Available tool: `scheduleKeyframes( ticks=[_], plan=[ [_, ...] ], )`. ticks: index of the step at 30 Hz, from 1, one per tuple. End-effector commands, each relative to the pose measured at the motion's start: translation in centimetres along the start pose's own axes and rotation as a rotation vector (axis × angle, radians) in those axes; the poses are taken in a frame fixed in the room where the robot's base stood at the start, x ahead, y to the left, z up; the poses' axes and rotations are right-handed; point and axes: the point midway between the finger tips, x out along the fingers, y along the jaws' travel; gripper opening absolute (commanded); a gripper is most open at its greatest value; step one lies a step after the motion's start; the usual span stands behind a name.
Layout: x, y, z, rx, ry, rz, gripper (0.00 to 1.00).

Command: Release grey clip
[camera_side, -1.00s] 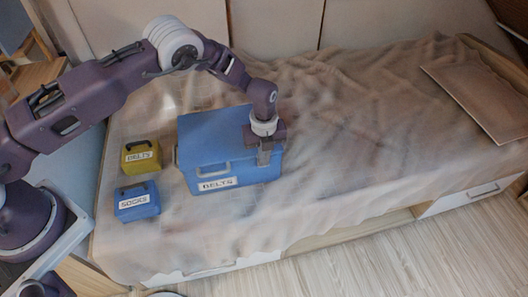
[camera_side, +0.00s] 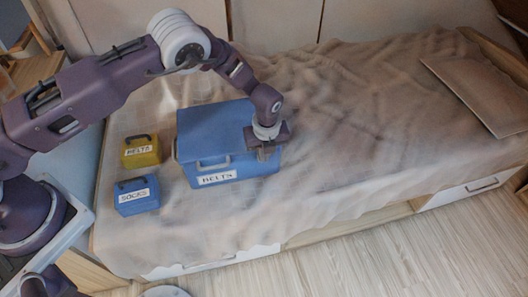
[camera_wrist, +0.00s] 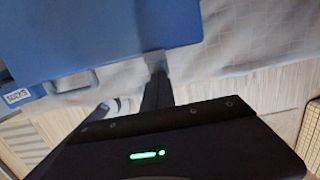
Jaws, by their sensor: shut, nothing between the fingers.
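The large blue box (camera_side: 216,132), labelled BELTS, stands on the bed with its lid down and a grey handle (camera_side: 214,163) on its front. My gripper (camera_side: 266,153) is at the right end of the box's front upper edge, pointing down, shut and empty. In the wrist view a small grey piece (camera_wrist: 155,61) shows at the edge of the blue lid (camera_wrist: 100,30), right at my fingertips. It may be the grey clip, but I cannot tell it apart from the fingertips. In the side view my gripper hides the clip's place.
A small yellow box (camera_side: 141,158) and a small blue box labelled SOCKS (camera_side: 137,204) stand left of the large box. A flat framed panel (camera_side: 480,90) lies at the bed's far right. The blanket between is clear.

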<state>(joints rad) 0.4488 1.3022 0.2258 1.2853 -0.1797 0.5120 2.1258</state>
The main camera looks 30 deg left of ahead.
Motion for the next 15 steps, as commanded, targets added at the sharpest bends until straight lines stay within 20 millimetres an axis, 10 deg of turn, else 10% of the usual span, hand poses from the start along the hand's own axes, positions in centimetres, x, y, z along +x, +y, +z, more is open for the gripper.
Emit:
scheduleKeyframes(
  ticks=[15],
  plan=[
    [1.7, 0.0, -2.9, 0.009, -0.132, 0.001, 0.0]
  ],
)
